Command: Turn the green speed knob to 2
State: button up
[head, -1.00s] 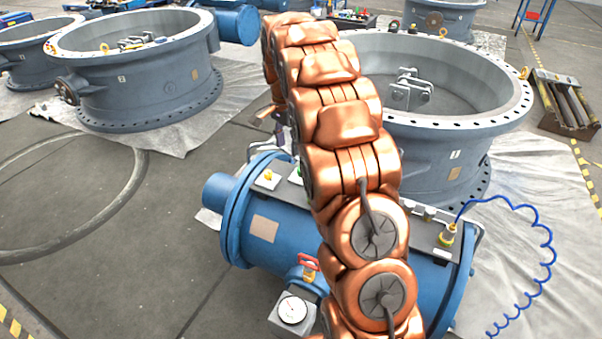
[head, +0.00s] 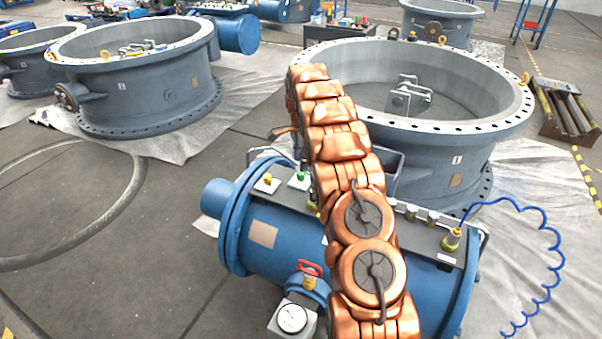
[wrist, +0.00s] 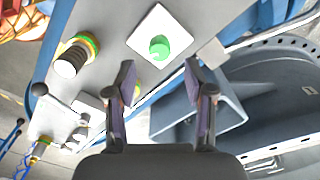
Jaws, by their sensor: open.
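The green knob (wrist: 159,47) sits on a square white plate (wrist: 143,27) in the wrist view. A small pale mark shows on it, but any numbers are too small to read. In the head view the green knob (head: 301,176) is on the top strip of the blue cylinder (head: 285,240), just left of my arm. My gripper (wrist: 158,82) is open, its two fingers apart with nothing between them. In the wrist view the fingertips lie just below the knob in the picture, and I see no contact. In the head view my arm hides the gripper.
A brass fitting (wrist: 75,57) stands near the plate. The large grey valve ring (head: 440,130) is close behind the cylinder. A blue coiled hose (head: 550,250) runs off right. A gauge (head: 291,318) is in front.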

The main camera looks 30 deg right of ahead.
aim_at(301, 173)
notch_tip(301, 173, down, 6)
jog(key=shift+r, duration=0.15)
grip_shut()
dwell(0.5)
